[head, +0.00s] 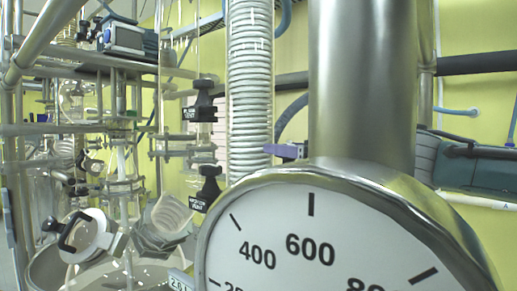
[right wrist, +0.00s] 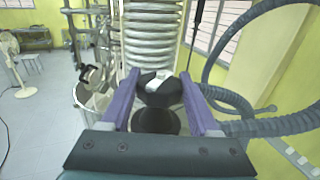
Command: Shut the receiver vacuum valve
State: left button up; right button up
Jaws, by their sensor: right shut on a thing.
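In the right wrist view a black valve knob (right wrist: 158,95) with a pale top sits between the two purple fingers of my right gripper (right wrist: 160,77). The gripper is shut on this knob, and a dark body shows below it. In the head view only a purple finger of my right gripper (head: 288,151) shows, beside the coiled glass column; the steel pipe and gauge hide the rest and the held knob. Two other black valve handles, an upper one (head: 203,105) and a lower one (head: 209,187), have labels too small to read. My left gripper is not in view.
A large round gauge (head: 310,235) under a thick steel pipe (head: 362,90) fills the right foreground. The coiled glass condenser (head: 250,90) stands behind. A grey corrugated hose (right wrist: 270,127) runs close on the right. Floor (right wrist: 45,130) is open at the left.

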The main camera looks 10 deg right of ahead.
jog(key=shift+m+h, duration=0.3)
jog(key=shift+h, duration=0.2)
jog(key=m+h, duration=0.1)
jog(key=h, duration=0.1)
jog(key=m+t+h, duration=0.1)
jog(key=m+h, duration=0.1)
jog(key=h, duration=0.1)
jog(key=shift+a+m+t, duration=0.2)
jog(key=shift+m+t, duration=0.1)
jog(key=m+h+b, duration=0.1)
jog(key=h, duration=0.2)
jog(key=shift+m, duration=0.3)
jog(key=m+h+b, duration=0.1)
jog(key=h, duration=0.1)
jog(key=m+h+b, duration=0.1)
jog(key=h, duration=0.1)
jog(key=shift+f+m+g, duration=0.2)
jog(key=shift+m+g, duration=0.1)
jog(key=shift+g, duration=0.1)
jog(key=shift+d+r+m+g+h+b, duration=0.15)
jog(key=shift+m+g+h+b, duration=0.75)
jog(key=shift+m+h+b, duration=0.7)
jog(key=shift+n, duration=0.3)
jog(key=o, duration=1.4)
